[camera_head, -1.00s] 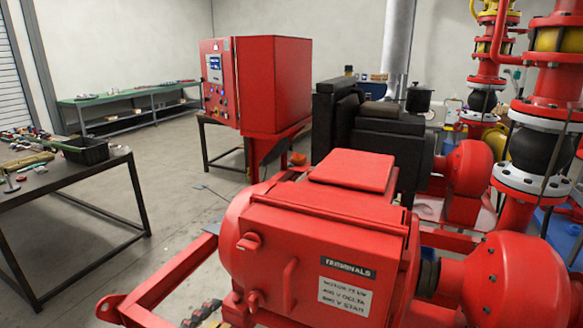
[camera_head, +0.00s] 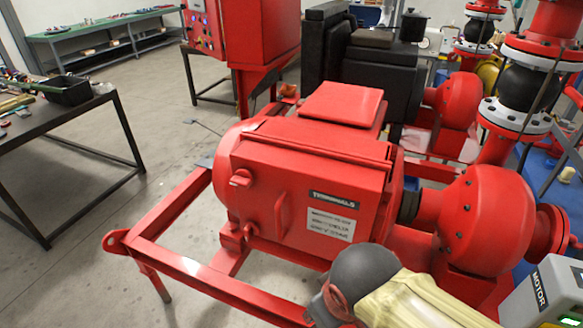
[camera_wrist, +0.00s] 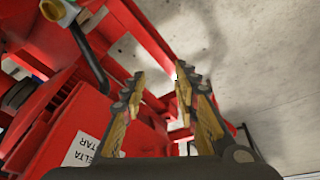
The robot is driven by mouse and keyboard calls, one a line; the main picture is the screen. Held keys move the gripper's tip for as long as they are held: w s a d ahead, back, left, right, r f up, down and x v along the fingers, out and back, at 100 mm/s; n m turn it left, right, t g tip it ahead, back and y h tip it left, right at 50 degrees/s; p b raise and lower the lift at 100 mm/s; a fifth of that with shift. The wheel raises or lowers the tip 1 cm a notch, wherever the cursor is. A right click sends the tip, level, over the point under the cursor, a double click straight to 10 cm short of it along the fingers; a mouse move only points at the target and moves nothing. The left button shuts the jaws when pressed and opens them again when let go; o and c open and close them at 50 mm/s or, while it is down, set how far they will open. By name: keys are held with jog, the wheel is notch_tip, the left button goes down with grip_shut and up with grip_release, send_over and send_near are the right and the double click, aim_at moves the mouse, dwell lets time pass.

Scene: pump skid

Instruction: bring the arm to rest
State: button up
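My gripper (camera_wrist: 159,84) shows in the wrist view with its two yellow-and-dark fingers apart and nothing between them. Beyond the fingers are red frame bars and grey floor. The red motor with its terminal box (camera_head: 300,185) stands in the middle of the head view, its cover closed. The box's white label (camera_wrist: 82,150) shows at the lower left of the wrist view. My arm's cream and dark grey links cross the bottom right of the head view, in front of the red skid; my gripper is not clearly visible there.
A red skid frame (camera_head: 150,240) surrounds the motor. A red pump casing (camera_head: 485,220) and a grey MOTOR box (camera_head: 545,295) are at right. A red control cabinet (camera_head: 262,45) stands behind. A dark table (camera_head: 85,115) is at left, with clear floor between.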

jog(key=d+r+m+t+p, duration=0.2)
jog(key=d+r+m, duration=0.4)
jog(key=d, duration=0.6)
jog(key=shift+d+r+h, duration=0.25)
jog(key=shift+r+h, duration=0.15)
jog(key=shift+r, duration=0.4)
dwell(0.8)
